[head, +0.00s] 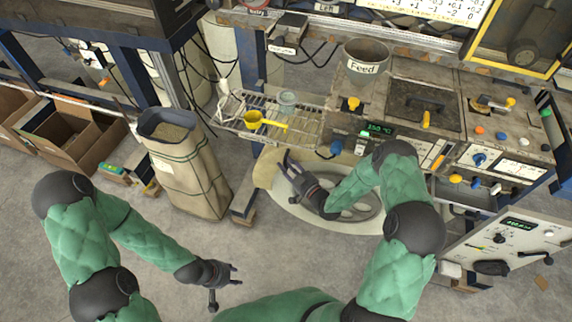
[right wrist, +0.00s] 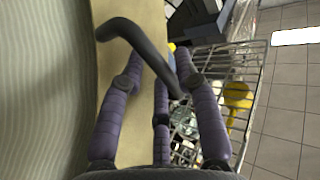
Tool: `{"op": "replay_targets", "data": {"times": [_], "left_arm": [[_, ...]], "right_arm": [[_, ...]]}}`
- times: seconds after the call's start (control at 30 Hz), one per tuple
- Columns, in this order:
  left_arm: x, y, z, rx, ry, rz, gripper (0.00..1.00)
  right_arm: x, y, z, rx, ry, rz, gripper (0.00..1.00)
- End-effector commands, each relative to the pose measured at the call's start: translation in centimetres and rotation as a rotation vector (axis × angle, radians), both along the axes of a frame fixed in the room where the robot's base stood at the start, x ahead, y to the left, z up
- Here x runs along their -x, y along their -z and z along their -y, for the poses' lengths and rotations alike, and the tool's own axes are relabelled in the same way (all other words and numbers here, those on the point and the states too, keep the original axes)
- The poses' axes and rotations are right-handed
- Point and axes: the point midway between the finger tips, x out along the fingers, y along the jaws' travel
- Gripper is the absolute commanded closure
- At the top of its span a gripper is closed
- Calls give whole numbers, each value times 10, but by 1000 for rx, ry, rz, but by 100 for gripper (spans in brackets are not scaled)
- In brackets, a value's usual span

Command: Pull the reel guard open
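The reel guard (head: 263,170) looks like a cream, rounded panel low in front of the bench, around a spoked reel (head: 368,213). In the right wrist view a cream panel edge (right wrist: 128,75) carries a dark bent handle (right wrist: 143,42). My right gripper (head: 287,163) is at the guard's left side in the head view. Its purple fingers (right wrist: 162,85) are spread, with the handle's bar reaching between their tips. I cannot tell whether they touch it. My left gripper (head: 230,279) is open and empty above the floor, away from the guard. My right arm hides part of the guard and reel.
A wire rack (head: 300,122) with a yellow scoop (head: 254,119) is just behind my right gripper. The bench with the feed pot (head: 366,62) stands above the reel. A large sack (head: 185,170) stands left. Floor near my left gripper is clear.

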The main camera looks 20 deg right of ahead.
Motion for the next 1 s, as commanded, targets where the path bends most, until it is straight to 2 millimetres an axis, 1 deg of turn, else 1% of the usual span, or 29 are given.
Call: {"op": "replay_targets", "data": {"times": [0.13,0.4,0.43,0.47,0.5,0.53,0.8,1.0], "left_arm": [[0,2,0,0,0,0,60],[0,1,0,0,0,0,60],[0,1,0,0,0,0,60],[0,1,0,0,0,0,60],[0,1,0,0,0,0,60],[0,1,0,0,0,0,60],[0,1,0,0,0,0,60],[0,1,0,0,0,0,60]], "right_arm": [[-7,0,-3,-1,0,1,68],[-8,0,-3,-1,0,0,68],[-8,0,-3,-1,0,0,73],[-8,0,-3,-1,0,0,82],[-8,0,-3,-1,0,0,93],[-8,0,-3,-1,0,0,100],[-8,0,-4,-1,3,0,100],[-7,0,-8,-2,36,-2,100]]}}
